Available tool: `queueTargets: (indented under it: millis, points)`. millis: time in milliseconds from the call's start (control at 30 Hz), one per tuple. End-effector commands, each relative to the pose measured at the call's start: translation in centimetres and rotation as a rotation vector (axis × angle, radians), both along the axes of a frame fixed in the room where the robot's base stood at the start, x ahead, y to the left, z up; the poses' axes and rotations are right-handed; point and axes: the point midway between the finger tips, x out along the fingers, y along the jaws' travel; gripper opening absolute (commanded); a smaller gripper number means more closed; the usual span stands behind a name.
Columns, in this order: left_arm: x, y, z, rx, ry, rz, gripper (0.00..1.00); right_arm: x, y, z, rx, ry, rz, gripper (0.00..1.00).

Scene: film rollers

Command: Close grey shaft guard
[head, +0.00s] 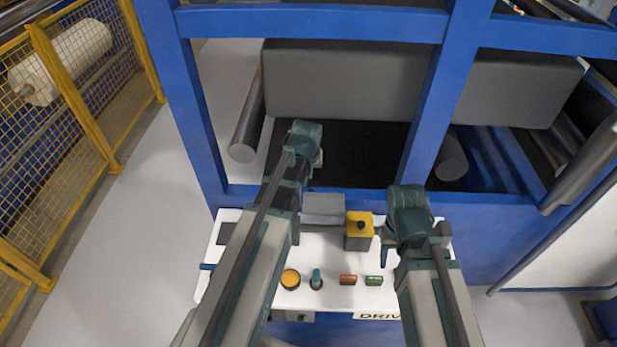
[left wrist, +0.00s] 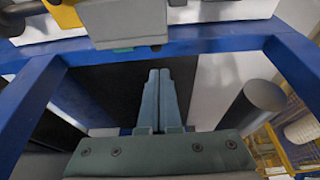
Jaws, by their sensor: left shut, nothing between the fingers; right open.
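A long grey box-like cover (head: 340,85) lies behind the blue frame in the head view. A small grey housing (head: 322,206) sits at the panel's back edge, and it shows at the top of the left wrist view (left wrist: 125,20). I cannot tell for sure which of these is the shaft guard. My left gripper (head: 317,160) is past the panel's back edge, over the dark area inside the frame. Its fingers (left wrist: 158,75) are together and empty, apart from the small housing. My right gripper (head: 387,248) is open over the panel's right side, its fingertips partly hidden.
The white control panel (head: 330,262) carries a yellow box (head: 360,225) and several buttons. Blue frame posts (head: 440,100) and a crossbar (head: 310,23) stand around the opening. A grey roller (head: 243,150) projects at left. A yellow fence (head: 75,100) stands far left, with clear floor before it.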

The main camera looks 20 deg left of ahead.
Motion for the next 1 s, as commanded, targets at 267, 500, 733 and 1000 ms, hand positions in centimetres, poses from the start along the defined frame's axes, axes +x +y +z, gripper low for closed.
queueTargets:
  millis: [267, 500, 733, 1000]
  points:
    - [0.4, 0.1, -1.5, 0.0, 0.001, -0.001, 0.0, 0.0, 0.0, -1.5, -0.001, 0.0, 0.002, 0.5]
    - [1.3, 0.3, -4.4, 0.0, 0.001, -0.001, 0.0, 0.0, 0.0, -4.4, -0.001, 0.0, 0.007, 0.5]
    - [2.4, 0.6, -7.6, 0.0, 0.001, 0.0, 0.0, 0.0, 0.0, -7.6, -0.002, 0.0, 0.008, 0.5]
    - [3.1, 0.9, -9.6, 0.0, 0.001, -0.001, 0.0, 0.0, 0.0, -9.5, -0.002, 0.0, 0.007, 0.5]
